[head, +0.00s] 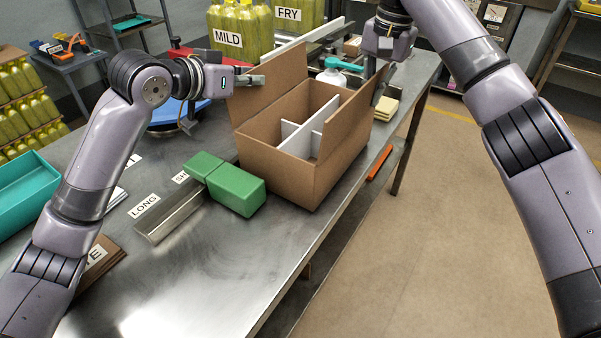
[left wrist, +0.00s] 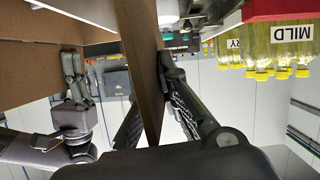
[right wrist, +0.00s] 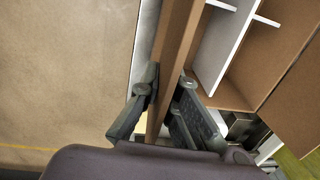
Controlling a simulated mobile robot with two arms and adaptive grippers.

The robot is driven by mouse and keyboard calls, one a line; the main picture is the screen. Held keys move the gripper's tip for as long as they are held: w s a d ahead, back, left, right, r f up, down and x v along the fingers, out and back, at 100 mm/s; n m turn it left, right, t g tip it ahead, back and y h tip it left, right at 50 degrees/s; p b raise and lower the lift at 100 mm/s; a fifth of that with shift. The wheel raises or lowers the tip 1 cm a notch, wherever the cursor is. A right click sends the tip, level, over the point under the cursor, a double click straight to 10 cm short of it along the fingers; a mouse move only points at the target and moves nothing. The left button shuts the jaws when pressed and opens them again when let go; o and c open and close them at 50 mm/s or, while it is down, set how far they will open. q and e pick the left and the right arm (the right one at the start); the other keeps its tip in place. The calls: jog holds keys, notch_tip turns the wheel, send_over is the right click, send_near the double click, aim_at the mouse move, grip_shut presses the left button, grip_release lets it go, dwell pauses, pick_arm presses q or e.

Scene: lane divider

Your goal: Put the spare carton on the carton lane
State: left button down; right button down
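An open brown carton (head: 275,165) with a white cross divider (head: 310,130) inside is at the right side of the metal table. Its flaps stand up on the left and right. My left gripper (head: 256,80) is at the left flap; in the left wrist view the cardboard (left wrist: 148,60) runs between its fingers, which look closed against it. My right gripper (head: 378,82) is at the right flap; in the right wrist view the flap (right wrist: 175,60) is pinched between its fingers. I cannot tell whether the carton's base touches the table. I cannot identify the carton lane.
Green blocks (head: 235,188) sit close left of the carton, beside a metal trough (head: 170,215) and a LONG label (head: 144,205). MILD bottles (head: 235,30) stand behind. An orange strip (head: 380,163) lies near the table's right edge. Floor (head: 450,200) to the right is clear.

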pick_arm(q)
jog(key=shift+f+b, duration=0.3)
jog(key=shift+f, duration=0.15)
pick_arm(e)
jog(key=shift+f, duration=0.45)
pick_arm(q)
jog(key=c, duration=2.2)
grip_release()
jog(key=shift+r, duration=0.1)
jog(key=shift+c, duration=0.2)
pick_arm(e)
jog(key=c, duration=2.2)
grip_release()
jog(key=shift+r, duration=0.1)
jog(key=shift+c, duration=0.2)
pick_arm(q)
jog(key=o, duration=0.4)
pick_arm(e)
jog(key=o, duration=0.4)
pick_arm(q)
jog(key=shift+o, duration=0.2)
pick_arm(e)
jog(key=shift+o, duration=0.2)
pick_arm(q)
jog(key=shift+s, duration=0.1)
